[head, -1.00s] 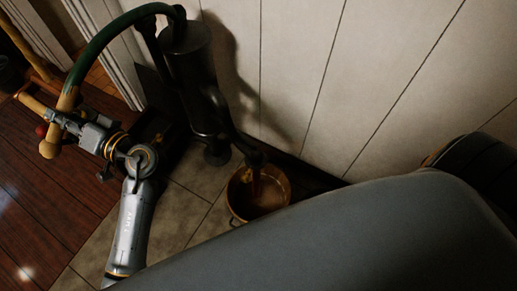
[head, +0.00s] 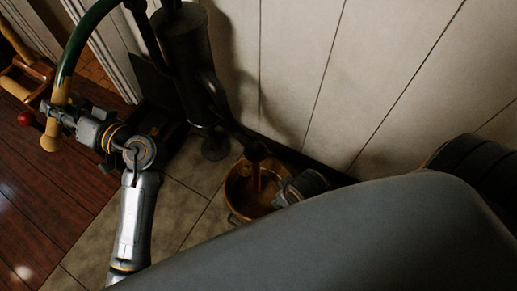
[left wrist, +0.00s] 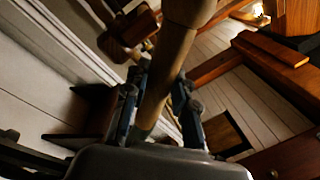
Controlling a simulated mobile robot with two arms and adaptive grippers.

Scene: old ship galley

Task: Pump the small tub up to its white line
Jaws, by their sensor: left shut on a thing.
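The small tub (head: 234,190) stands on the tiles under the spout of the dark pump (head: 182,60). A thin brownish stream falls from the spout into it. The liquid inside is dark, and I cannot make out the white line. The pump's green curved lever (head: 82,38) ends in a pale wooden grip (head: 50,142). My left gripper (head: 56,113) is shut around this grip, which also crosses between its fingers in the left wrist view (left wrist: 168,72). A grey part of my own arm covers the tub's right side.
A pale panelled wall (head: 310,80) rises close behind the pump and tub. Dark red planks (head: 50,205) lie at the left, with a red ball (head: 25,118) and wooden pieces near the upper left. Bare tiles (head: 185,205) lie left of the tub.

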